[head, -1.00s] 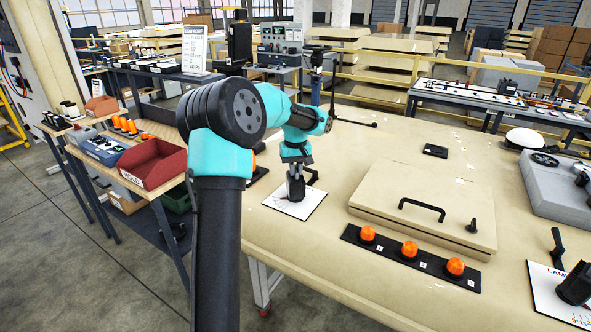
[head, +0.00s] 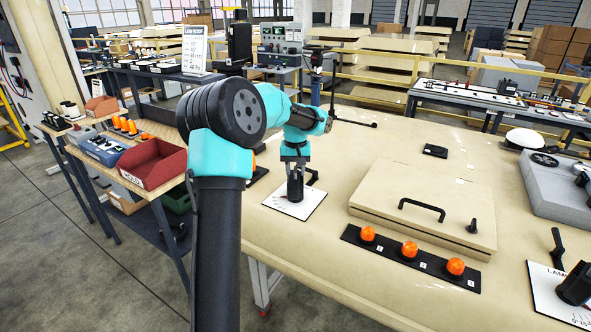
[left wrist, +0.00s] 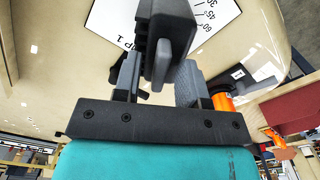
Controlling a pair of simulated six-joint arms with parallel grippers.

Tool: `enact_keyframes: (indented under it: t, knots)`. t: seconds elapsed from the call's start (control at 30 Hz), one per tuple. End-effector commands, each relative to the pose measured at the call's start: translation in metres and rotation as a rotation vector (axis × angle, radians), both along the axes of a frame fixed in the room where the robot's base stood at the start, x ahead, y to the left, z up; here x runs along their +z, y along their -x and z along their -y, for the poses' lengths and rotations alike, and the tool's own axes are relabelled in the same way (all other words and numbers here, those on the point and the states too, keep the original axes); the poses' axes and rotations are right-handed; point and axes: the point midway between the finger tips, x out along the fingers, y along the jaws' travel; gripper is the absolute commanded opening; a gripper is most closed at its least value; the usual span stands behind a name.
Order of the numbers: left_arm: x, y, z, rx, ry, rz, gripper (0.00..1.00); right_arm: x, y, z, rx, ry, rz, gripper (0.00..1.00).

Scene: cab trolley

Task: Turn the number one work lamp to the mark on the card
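The number one lamp is a small dark lamp (left wrist: 165,25) on a white card (head: 310,203) at the near left edge of the bench. In the left wrist view its card (left wrist: 210,12) shows degree marks of 30, 45 and 60. My left gripper (head: 295,178) points down over the lamp, upright above the card. In the left wrist view its two fingers (left wrist: 158,78) stand apart on either side of a grey lever-like part. My right gripper is out of view.
A second dark lamp (head: 576,284) stands on another card (head: 543,290) at the right. A beige lidded case (head: 425,205) and a black strip (head: 430,264) with orange knobs lie to the right of my gripper. A red bin (head: 150,163) stands on a side table at left.

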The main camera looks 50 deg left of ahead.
Motion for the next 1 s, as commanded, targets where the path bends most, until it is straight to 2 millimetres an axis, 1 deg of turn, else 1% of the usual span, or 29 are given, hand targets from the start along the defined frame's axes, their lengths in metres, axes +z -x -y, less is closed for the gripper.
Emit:
enact_keyframes:
  t: [0.2, 0.37, 0.57, 1.0]
  knots:
    - [0.001, 0.0, 0.0, 0.001, 0.001, -0.001, 0.38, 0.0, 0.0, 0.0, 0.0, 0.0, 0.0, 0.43]
    - [0.012, 0.0, 0.0, 0.001, -0.001, 0.002, 0.38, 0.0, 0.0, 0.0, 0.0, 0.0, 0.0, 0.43]
    - [0.042, -0.001, 0.0, 0.001, -0.001, 0.003, 0.38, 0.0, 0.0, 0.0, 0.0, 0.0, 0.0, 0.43]
    - [0.127, -0.001, 0.0, 0.0, -0.001, 0.002, 0.38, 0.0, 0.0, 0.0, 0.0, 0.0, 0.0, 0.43]
